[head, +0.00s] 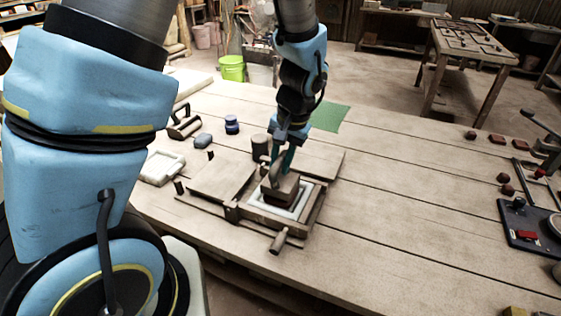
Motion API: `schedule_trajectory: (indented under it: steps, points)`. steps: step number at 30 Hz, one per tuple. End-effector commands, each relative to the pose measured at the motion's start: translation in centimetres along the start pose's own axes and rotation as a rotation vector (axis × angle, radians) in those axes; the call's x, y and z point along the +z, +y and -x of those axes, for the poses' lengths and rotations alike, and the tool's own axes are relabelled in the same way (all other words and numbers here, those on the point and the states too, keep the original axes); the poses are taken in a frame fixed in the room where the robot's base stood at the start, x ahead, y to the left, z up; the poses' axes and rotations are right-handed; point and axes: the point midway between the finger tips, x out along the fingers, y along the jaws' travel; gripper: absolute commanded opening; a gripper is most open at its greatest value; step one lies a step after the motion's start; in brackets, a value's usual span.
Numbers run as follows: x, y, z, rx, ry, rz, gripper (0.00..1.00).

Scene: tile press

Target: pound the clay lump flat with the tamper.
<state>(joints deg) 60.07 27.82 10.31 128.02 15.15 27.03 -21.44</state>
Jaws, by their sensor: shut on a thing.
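My gripper (284,158) points down over the tile press near the middle of the table and is shut on the upper part of the tamper. The tamper (280,190) is a brown wooden block, roughly upright, above or within a white square mould (294,213) in the wooden press frame (311,219). I cannot tell whether the tamper touches what is under it. The clay lump cannot be made out; the tamper may hide it.
A roller (185,127), a blue-grey lump (203,140), a blue jar (232,125) and a dark cup (260,146) stand behind left. A press handle (279,241) sticks out in front. The table (400,225) is clear to the right, up to several small items.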

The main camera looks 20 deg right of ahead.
Motion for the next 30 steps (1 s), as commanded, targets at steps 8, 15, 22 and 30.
schedule_trajectory:
  steps: [8,15,22,30]
  points:
    - [0.0,-1.0,5.1,0.000,0.001,0.000,0.00]
    - [0.0,-1.0,4.8,0.000,0.001,0.000,0.00]
    - [-0.8,-1.6,3.9,0.000,0.000,0.002,0.00]
    - [-0.9,-1.7,3.9,0.000,0.001,0.000,0.00]
